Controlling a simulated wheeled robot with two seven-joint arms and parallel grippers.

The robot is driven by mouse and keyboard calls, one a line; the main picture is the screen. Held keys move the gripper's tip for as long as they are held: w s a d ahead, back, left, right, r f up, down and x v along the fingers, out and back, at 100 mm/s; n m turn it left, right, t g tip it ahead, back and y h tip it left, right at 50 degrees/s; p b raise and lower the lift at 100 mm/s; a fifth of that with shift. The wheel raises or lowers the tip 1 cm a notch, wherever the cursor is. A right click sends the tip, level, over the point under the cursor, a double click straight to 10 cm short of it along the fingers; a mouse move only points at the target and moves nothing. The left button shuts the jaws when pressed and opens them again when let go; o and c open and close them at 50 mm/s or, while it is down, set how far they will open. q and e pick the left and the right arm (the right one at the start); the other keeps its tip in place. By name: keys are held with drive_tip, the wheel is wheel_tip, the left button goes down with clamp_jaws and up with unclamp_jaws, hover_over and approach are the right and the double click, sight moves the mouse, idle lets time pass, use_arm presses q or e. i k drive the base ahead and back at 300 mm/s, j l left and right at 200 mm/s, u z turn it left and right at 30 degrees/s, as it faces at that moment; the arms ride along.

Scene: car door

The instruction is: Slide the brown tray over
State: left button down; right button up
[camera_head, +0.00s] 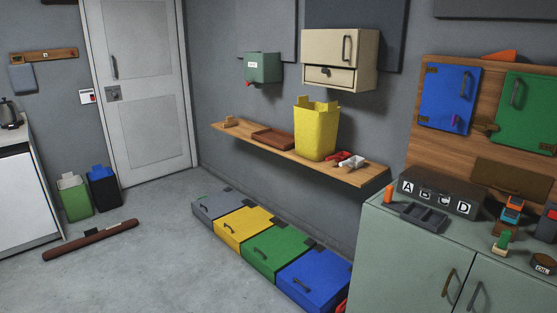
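A flat brown tray (274,138) with a low rim lies on the wooden wall shelf (232,136), left of a tall yellow bin (316,132). Neither of my grippers shows in the head view, so nothing is seen touching the tray.
Red and white items (346,160) lie right of the yellow bin. Several coloured lidded boxes (276,250) line the floor below the shelf. A green cabinet (440,240) stands at right. A brown bar (92,240) lies on the floor at left. The middle floor is clear.

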sight(283, 141)
drive_tip(key=i+u, duration=0.2)
drive_tip(key=i, duration=0.4)
drive_tip(key=i+u, duration=0.2)
drive_tip(key=i, duration=0.35)
drive_tip(key=i+l+u, duration=0.2)
drive_tip(key=i, duration=0.4)
drive_tip(key=i+j+u, duration=0.15)
drive_tip(key=i, duration=0.65)
drive_tip(key=i+z, duration=0.5)
drive_tip(key=z, duration=0.15)
drive_tip(key=i+z, duration=0.25)
drive_tip(key=z, duration=0.25)
drive_tip(key=i+j+z, duration=0.15)
drive_tip(key=z, duration=0.35)
drive_tip(key=i+j+z, duration=0.25)
drive_tip(key=z, duration=0.25)
